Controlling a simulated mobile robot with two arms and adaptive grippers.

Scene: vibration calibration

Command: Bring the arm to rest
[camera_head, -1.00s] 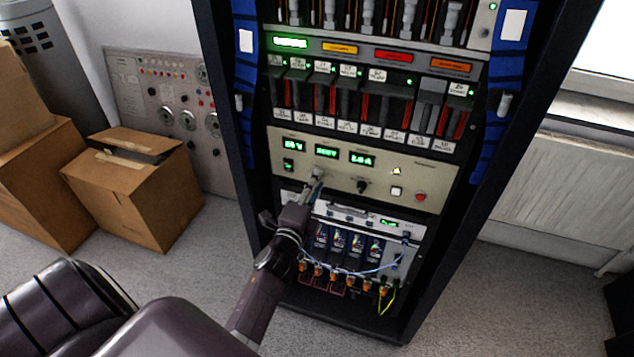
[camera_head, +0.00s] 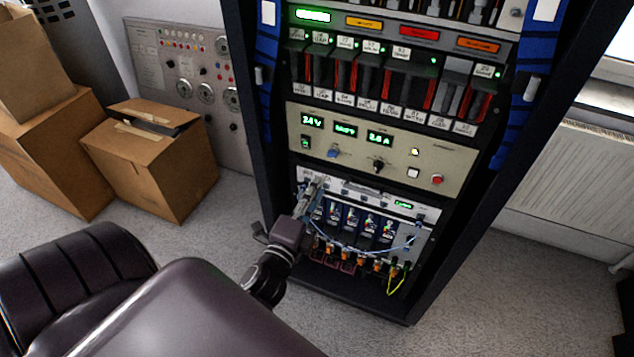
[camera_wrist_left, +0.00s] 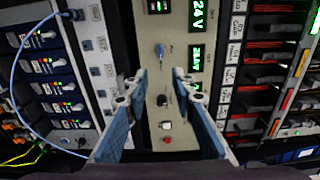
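My left gripper (camera_head: 309,194) is in front of the lower part of the black rack cabinet (camera_head: 467,216), close to the light module unit below the beige control panel (camera_head: 352,173). In the left wrist view its two blue-padded fingers (camera_wrist_left: 158,95) stand apart with nothing between them. Past them show the panel's blue knob (camera_wrist_left: 159,50), a black knob (camera_wrist_left: 162,100) and a red button (camera_wrist_left: 167,139). The blue knob also shows uncovered in the head view (camera_head: 333,153). My left arm (camera_head: 265,277) comes up from the lower left. My right gripper is not in view.
A module unit (camera_head: 424,211) with a blue cable and several orange plugs sits low in the rack. Cardboard boxes (camera_head: 150,165) stand on the floor at the left, before a grey wall panel (camera_head: 180,62). A radiator (camera_head: 566,170) is at the right.

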